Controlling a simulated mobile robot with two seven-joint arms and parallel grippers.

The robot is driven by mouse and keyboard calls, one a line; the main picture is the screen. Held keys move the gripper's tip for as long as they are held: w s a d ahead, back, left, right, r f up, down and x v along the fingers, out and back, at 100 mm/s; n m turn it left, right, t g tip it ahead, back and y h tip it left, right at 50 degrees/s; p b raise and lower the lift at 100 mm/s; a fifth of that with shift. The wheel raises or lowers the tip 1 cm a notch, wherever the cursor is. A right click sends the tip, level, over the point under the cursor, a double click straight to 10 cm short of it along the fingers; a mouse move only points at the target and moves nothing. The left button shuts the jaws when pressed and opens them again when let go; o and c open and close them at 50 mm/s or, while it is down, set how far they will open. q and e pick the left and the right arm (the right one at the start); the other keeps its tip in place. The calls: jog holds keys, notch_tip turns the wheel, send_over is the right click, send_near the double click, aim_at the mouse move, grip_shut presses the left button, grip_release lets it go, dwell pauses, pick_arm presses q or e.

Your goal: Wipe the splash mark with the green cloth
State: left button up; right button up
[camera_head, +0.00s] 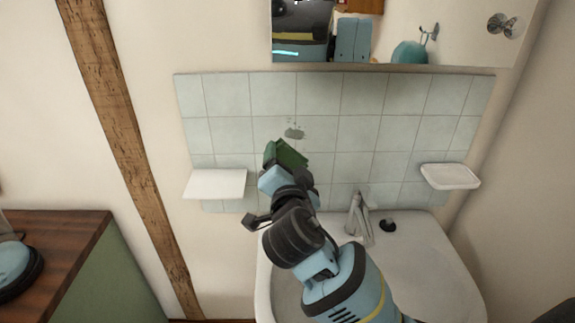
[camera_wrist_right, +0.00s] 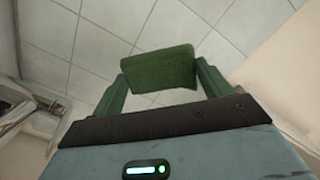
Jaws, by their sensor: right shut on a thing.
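The splash mark (camera_head: 294,133) is a small grey-green smudge on the pale tiled wall (camera_head: 360,95) above the sink. My right gripper (camera_head: 284,156) is shut on the green cloth (camera_head: 291,154), just below the mark in the head view. In the right wrist view the cloth (camera_wrist_right: 158,70) spans between the two green fingers, with tiles behind it. I cannot tell whether the cloth touches the tiles. The splash mark does not show in the right wrist view. My left gripper is not in view.
A white sink (camera_head: 420,265) with a tap (camera_head: 359,215) lies below my right arm. A white shelf (camera_head: 215,183) sticks out at left and a soap dish (camera_head: 450,176) at right. A mirror (camera_head: 390,30) hangs above the tiles. A wooden-topped cabinet (camera_head: 70,235) stands at lower left.

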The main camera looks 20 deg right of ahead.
aim_at(304, 137)
jog(key=shift+d+r, duration=0.1)
jog(key=shift+r, duration=0.05)
jog(key=shift+b+x, duration=0.4)
jog(key=shift+x, duration=1.95)
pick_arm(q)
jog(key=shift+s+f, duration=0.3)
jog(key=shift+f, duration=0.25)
pick_arm(e)
jog(key=shift+w+d, duration=0.15)
jog(key=shift+w, duration=0.45)
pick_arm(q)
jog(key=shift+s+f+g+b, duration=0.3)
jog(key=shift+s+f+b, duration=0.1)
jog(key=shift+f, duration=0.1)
pick_arm(e)
jog(key=shift+x, duration=1)
jog(key=shift+d, duration=0.1)
jog(key=shift+s+d+p, duration=0.15)
jog(key=shift+s+d, duration=0.2)
jog(key=shift+d, duration=0.5)
jog(key=shift+s+d+p, duration=0.15)
jog(key=shift+s+d, duration=0.15)
jog(key=shift+d, duration=0.5)
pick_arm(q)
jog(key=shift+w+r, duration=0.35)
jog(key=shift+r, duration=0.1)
pick_arm(e)
jog(key=shift+d, duration=0.15)
